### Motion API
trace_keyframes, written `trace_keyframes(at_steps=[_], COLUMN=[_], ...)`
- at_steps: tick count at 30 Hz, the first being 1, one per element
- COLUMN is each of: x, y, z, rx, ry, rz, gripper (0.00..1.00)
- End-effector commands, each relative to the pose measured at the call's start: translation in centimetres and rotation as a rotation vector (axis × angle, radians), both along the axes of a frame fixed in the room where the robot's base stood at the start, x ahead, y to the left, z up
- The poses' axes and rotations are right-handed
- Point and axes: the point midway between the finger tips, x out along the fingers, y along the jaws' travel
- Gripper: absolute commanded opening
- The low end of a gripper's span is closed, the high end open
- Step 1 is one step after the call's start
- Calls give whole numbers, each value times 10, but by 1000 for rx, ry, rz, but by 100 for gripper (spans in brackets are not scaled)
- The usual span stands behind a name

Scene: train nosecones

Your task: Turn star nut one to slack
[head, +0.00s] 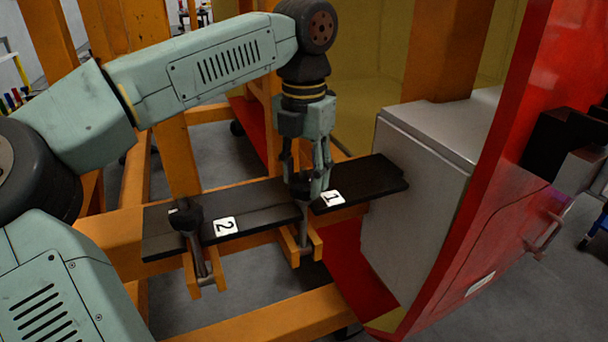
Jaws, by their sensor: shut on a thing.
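My gripper (308,182) points straight down in the head view, with its fingers shut on star nut one (296,185). The nut is dark and mostly hidden between and behind the fingers. It sits on an upright metal bolt (304,226) in an orange fork bracket, beside the white label "1" (328,199) on a black bar (362,182). A second dark star nut (186,215) stands to the left on a tilted bolt (201,262), near the label "2" (225,226).
An orange frame (289,318) surrounds the bar. A grey-white box (422,185) and a red nosecone shell (505,190) stand close on the right. An orange post (178,158) rises behind the second nut. Grey floor shows below.

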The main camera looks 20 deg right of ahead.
Motion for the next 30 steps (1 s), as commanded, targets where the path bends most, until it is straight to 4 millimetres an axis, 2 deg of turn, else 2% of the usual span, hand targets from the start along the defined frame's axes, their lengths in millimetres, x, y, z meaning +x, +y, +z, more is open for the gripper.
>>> trace_keyframes(at_steps=[18,30], x=[1,0], y=[0,1], z=[0,0], rx=[0,0], ry=[0,0], rz=[549,733], gripper=[14,14])
